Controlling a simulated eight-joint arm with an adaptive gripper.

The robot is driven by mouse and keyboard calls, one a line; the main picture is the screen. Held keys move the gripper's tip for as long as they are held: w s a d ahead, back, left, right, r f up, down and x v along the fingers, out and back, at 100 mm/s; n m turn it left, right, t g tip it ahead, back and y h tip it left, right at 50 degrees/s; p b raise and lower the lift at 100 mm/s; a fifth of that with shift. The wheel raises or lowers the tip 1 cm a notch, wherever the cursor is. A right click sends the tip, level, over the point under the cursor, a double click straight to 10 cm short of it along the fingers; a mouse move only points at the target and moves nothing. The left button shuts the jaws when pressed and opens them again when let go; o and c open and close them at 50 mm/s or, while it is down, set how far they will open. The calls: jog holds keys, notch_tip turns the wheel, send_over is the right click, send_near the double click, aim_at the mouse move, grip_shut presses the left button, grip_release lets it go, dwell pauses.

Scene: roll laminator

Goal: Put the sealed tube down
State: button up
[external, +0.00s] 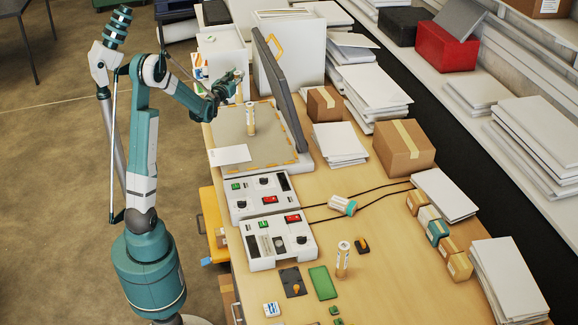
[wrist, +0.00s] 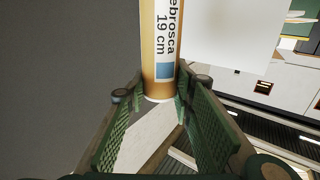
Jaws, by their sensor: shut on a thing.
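My gripper (external: 230,86) is at the far left of the bench, over the back edge of the laminator's grey plate (external: 228,128). In the wrist view my gripper (wrist: 162,90) has its green padded fingers on both sides of a tan tube with a white printed label (wrist: 162,35), near one end of it. The tube's other end is outside that view. A similar tube (external: 250,119) stands upright on the grey plate, and another tube (external: 343,260) stands upright on the bench in front.
The raised dark lid (external: 280,92) stands right of the plate. A white sheet (external: 230,154) lies at its front left corner. Control boxes (external: 262,195) stand in front. Cartons (external: 403,147) and paper stacks fill the right side. Some bare bench shows in the middle.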

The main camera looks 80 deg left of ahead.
jog(key=shift+f, duration=0.1)
jog(key=shift+s+d+f+m+t+h+b, duration=0.2)
jog(key=shift+s+f+m+t+h, duration=0.15)
jog(key=shift+s+f+t, duration=0.25)
jog(key=shift+s+d+f+m+t+h+b, duration=0.25)
jog(key=shift+s+f+m+t+h, duration=0.15)
jog(key=shift+s, duration=0.35)
jog(key=shift+s+d+f+m+t+h+b, duration=0.2)
jog(key=shift+s+f+m+t+h, duration=0.2)
jog(key=shift+s+f, duration=0.25)
notch_tip(320, 180, down, 6)
jog(key=b, duration=0.2)
jog(key=shift+b, duration=0.35)
jog(key=shift+f, duration=0.1)
jog(key=shift+f+b, duration=0.85)
jog(key=shift+f, duration=1.2)
